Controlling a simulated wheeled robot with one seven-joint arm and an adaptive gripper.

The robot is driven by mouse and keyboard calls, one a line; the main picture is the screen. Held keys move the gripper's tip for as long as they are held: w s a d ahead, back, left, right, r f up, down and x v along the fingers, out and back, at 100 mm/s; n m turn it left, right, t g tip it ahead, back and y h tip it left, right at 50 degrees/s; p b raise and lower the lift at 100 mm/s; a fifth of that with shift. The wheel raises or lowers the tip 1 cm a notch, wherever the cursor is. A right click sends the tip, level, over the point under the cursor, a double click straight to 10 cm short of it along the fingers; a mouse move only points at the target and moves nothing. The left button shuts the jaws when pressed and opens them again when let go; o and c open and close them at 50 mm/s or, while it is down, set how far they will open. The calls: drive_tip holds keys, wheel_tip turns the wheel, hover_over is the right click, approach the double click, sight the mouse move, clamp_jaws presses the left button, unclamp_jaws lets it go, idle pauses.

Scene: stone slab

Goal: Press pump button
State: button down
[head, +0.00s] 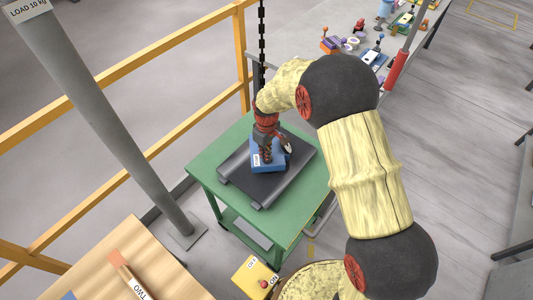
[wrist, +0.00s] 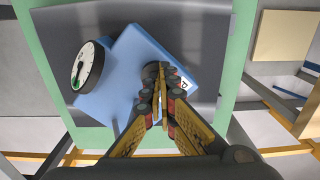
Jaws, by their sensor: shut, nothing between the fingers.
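The blue pump (head: 258,168) sits on a dark tray on a green cart. In the wrist view its blue body (wrist: 135,45) lies beneath my gripper, with a round dial gauge (wrist: 88,66) at its left and a small white label (wrist: 184,84) near my fingertips. My gripper (head: 265,155) points down onto the pump from above. In the wrist view my gripper (wrist: 161,80) has its fingers together with nothing between them. The fingertips cover part of the pump's top, so the button is hidden, and I cannot tell whether they touch it.
The green cart (head: 205,165) stands beside a yellow rail (head: 130,65) and a grey post (head: 110,125). A dark chain (head: 262,45) hangs just behind my gripper. A yellow ON/OFF box (head: 246,277) with a red knob is in front. A cluttered bench stands at the back right.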

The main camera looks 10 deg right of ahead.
drive_tip(key=shift+f, duration=0.1)
wheel_tip(320, 180, up, 14)
drive_tip(key=p, duration=0.3)
drive_tip(key=shift+p, duration=0.35)
idle(1.4)
